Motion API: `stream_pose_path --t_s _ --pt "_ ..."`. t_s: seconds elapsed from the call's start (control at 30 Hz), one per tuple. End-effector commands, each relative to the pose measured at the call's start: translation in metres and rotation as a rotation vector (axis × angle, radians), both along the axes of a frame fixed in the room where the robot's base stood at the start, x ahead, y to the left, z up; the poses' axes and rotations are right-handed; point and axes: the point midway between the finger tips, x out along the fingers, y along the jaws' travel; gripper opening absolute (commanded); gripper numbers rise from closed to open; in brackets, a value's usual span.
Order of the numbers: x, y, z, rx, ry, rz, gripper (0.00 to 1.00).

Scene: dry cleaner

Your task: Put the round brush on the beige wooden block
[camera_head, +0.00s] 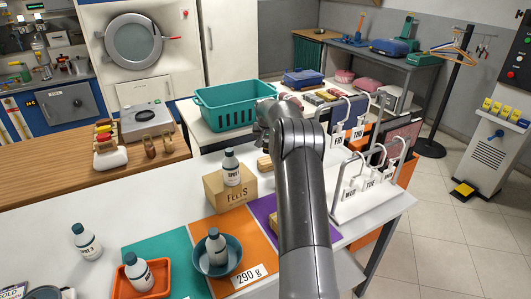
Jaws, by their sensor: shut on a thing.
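My gripper (264,124) is at the far end of my arm, above the white counter, just right of the teal basket. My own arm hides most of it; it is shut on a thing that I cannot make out. I cannot pick out the round brush with certainty. A small beige block (264,163), which looks like the beige wooden block, lies on the counter behind the FELTS box, below and close to my gripper. My arm covers the counter to its right.
The FELTS box (229,190) carries a white bottle (231,168). A blue bowl (217,257) and an orange tray (141,280) hold bottles nearer me. The teal basket (235,106) stands behind. White racks with day tags (364,185) stand at right. Small brown items (150,147) lie on the wooden counter.

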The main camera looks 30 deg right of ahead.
Motion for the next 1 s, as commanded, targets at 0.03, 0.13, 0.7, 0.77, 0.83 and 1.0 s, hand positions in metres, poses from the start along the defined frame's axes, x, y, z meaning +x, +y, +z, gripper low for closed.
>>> stream_pose_path --t_s 0.03,0.13,0.7,0.77,0.83,1.0 --pt "0.005 0.003 -0.004 -0.001 -0.001 0.001 0.18" --pt "0.011 0.008 -0.007 -0.001 -0.002 0.0 0.18" --pt "0.011 0.008 -0.048 0.0 -0.001 -0.001 0.18" --pt "0.011 0.008 -0.048 0.0 -0.001 -0.001 0.18" --pt "0.011 0.009 -0.05 0.0 -0.001 -0.001 0.18" --pt "0.011 0.009 -0.051 0.0 0.0 -0.001 0.52"
